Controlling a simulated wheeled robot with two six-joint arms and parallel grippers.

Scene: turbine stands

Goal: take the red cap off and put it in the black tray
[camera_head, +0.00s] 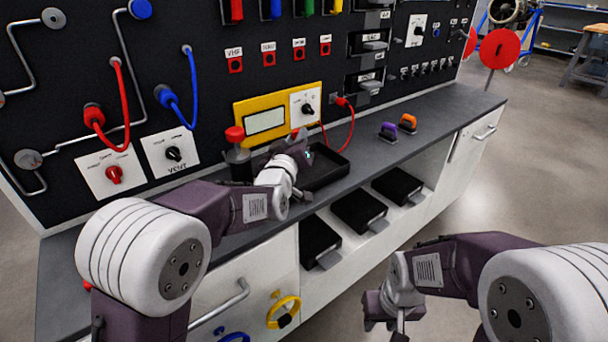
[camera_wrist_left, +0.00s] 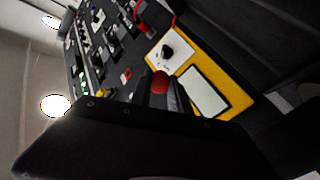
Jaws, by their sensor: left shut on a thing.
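A red cap (camera_wrist_left: 160,82) shows as a rounded piece between the fingers of my left gripper (camera_wrist_left: 163,92) in the left wrist view. In the head view my left gripper (camera_head: 294,146) is shut in front of the yellow panel, at the left end of the black tray (camera_head: 334,175); its fingertips are small and partly hidden there. A dark bottle-like post (camera_head: 238,158) with a red top (camera_head: 235,134) stands upright left of the gripper. My right gripper (camera_head: 384,318) hangs low in front of the bench, and its finger gap is unclear.
The yellow panel (camera_head: 255,120) with a display and dial stands behind the tray. A red cable (camera_head: 350,125) loops down near the tray. Purple and orange pieces (camera_head: 388,132) (camera_head: 407,122) stand on the right. The counter beyond them is clear.

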